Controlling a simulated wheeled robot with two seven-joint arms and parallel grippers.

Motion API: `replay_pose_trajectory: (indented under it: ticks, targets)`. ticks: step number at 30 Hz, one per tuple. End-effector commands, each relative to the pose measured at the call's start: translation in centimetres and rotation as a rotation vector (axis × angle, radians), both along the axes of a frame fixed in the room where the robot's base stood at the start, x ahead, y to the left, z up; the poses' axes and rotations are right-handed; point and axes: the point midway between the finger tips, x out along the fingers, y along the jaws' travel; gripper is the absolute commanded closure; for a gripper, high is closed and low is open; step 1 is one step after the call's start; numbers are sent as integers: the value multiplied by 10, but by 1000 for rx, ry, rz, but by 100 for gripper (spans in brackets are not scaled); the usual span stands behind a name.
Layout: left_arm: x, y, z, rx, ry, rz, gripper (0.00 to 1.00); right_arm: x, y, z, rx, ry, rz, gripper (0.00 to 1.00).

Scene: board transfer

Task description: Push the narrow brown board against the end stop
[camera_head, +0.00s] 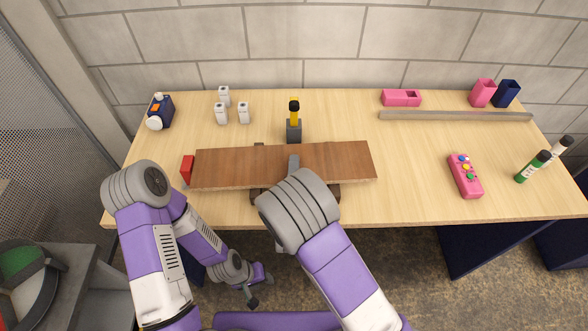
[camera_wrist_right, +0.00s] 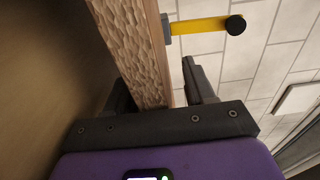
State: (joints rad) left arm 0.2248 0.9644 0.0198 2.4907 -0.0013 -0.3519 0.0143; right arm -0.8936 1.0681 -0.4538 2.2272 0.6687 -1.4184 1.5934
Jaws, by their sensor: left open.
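The narrow brown board (camera_head: 235,165) lies roughly left to right near the table's front edge, slightly tilted in the picture. A red block (camera_head: 187,169), which looks like the end stop, stands at its left end; I cannot tell whether they touch. My right gripper (camera_head: 293,163) is at the board's front middle, mostly hidden by its own wrist. In the right wrist view its fingers straddle the board's rough edge (camera_wrist_right: 140,50), with a gap before the right finger. My left gripper (camera_head: 252,297) is open and empty, below the table's front edge.
A clamp with a yellow lever (camera_head: 294,115) stands behind the board. Small white bottles (camera_head: 232,108) are at the back left. A grey bar (camera_head: 455,116) and a pink remote (camera_head: 465,176) lie on the right. The table between board and remote is clear.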

Motion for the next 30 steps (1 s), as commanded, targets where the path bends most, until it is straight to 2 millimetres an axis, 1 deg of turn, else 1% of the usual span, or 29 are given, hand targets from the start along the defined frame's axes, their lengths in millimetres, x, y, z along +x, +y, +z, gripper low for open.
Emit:
replay_pose_trajectory:
  ticks: [6, 9, 11, 18, 21, 25, 30]
  targets:
    - [0, 0, 0, 0, 0, 0, 57, 0, 0, 0, 0, 0, 0, 47]
    - [0, 0, 0, 0, 0, 0, 57, -4, 0, 0, 0, 1, 0, 47]
    - [0, 0, -1, 0, 0, 0, 57, -11, 1, -1, 0, 3, 0, 47]
    - [0, 0, -3, 0, 0, 0, 57, -51, 3, -1, 0, 2, 2, 47]
    - [0, 0, -4, 0, 0, 0, 57, -64, 4, -1, 1, 2, 1, 47]
    - [0, 0, -4, 0, 0, 0, 57, -74, 4, 0, 0, 1, 0, 47]
    - [0, 0, -4, 0, 0, 0, 57, -76, 4, 0, 0, -1, -1, 47]
